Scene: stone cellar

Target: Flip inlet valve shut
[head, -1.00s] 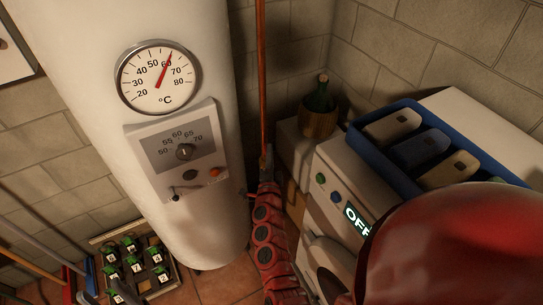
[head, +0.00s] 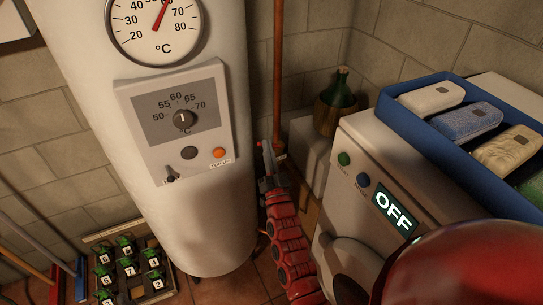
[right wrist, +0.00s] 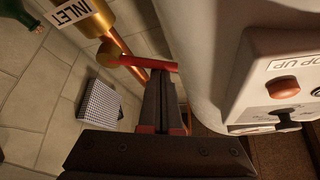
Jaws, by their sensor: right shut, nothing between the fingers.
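The inlet valve's red lever (right wrist: 145,63) shows in the right wrist view, set at an angle across the copper pipe (right wrist: 108,40), below the white INLET tag (right wrist: 70,12). In the head view the copper pipe (head: 278,70) runs down beside the white tank. My right gripper (right wrist: 160,78) is shut and empty, its fingertips right at the lever's free end. I cannot tell whether they touch it. In the head view my right gripper (head: 268,172) is at the pipe's lower end, between tank and machine, and the valve is hard to make out there. My left gripper is not in view.
The white tank (head: 215,235) carries a dial thermometer (head: 160,28) and a control box (head: 172,120) close left of the gripper. At right stand the machine with the OFF display (head: 395,211) and a blue tray (head: 450,172). A green bottle (head: 340,90) stands behind.

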